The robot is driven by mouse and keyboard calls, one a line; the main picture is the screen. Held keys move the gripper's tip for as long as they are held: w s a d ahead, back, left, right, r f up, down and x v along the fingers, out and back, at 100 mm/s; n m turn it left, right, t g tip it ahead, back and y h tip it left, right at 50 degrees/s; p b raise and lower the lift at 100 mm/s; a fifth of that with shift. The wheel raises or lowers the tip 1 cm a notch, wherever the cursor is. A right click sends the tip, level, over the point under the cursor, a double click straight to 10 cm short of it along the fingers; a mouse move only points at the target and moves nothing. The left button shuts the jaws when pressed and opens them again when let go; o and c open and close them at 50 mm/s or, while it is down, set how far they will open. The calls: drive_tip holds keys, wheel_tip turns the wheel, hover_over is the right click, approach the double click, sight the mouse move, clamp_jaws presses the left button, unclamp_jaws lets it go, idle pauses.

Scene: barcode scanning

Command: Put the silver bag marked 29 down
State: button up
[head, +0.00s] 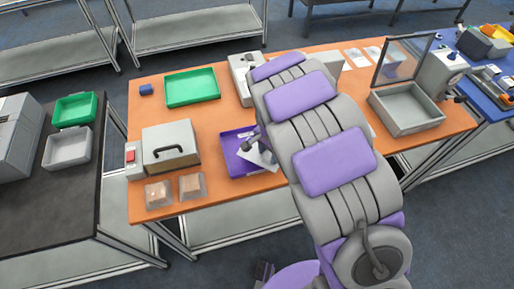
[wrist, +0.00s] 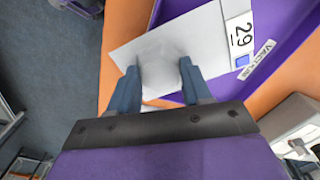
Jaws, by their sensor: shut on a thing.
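The silver bag marked 29 (wrist: 205,38) is between the fingers of my gripper (wrist: 157,78) in the wrist view. Its white label with 29 and a blue square faces the camera. In the head view the bag (head: 262,157) shows at the purple tray (head: 233,165), beside my arm. The tray also fills the upper right of the wrist view (wrist: 292,28), with a label reading VACTON on it. The bag overlaps the tray and reaches past its edge. I cannot tell whether the bag touches the tray floor. My arm hides the tray's right part in the head view.
On the orange table (head: 222,120) stand a grey box with a black handle (head: 171,146), a green tray (head: 191,87), two clear packs (head: 159,194) and a grey bin (head: 408,108). A dark table (head: 50,200) with trays stands left. Free table shows between the green and purple trays.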

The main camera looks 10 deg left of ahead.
drive_tip(key=w+a, duration=0.2)
drive_tip(key=w, duration=0.1)
drive_tip(key=shift+a+f, duration=0.15)
drive_tip(key=shift+a, duration=0.25)
drive_tip(key=shift+w+a+f+b, duration=0.1)
drive_tip(key=shift+w+a+b, duration=0.1)
drive_tip(key=shift+a+b, duration=0.1)
drive_tip(key=f, duration=0.1)
drive_tip(key=a+f, duration=0.1)
drive_tip(key=f, duration=0.1)
drive_tip(key=shift+f+b, duration=0.3)
drive_tip(key=shift+b, duration=0.1)
drive_tip(key=shift+d, duration=0.4)
drive_tip(key=o, duration=1.1)
drive_tip(key=shift+a, duration=0.15)
drive_tip(key=shift+o, duration=0.5)
drive_tip(key=shift+a, duration=0.15)
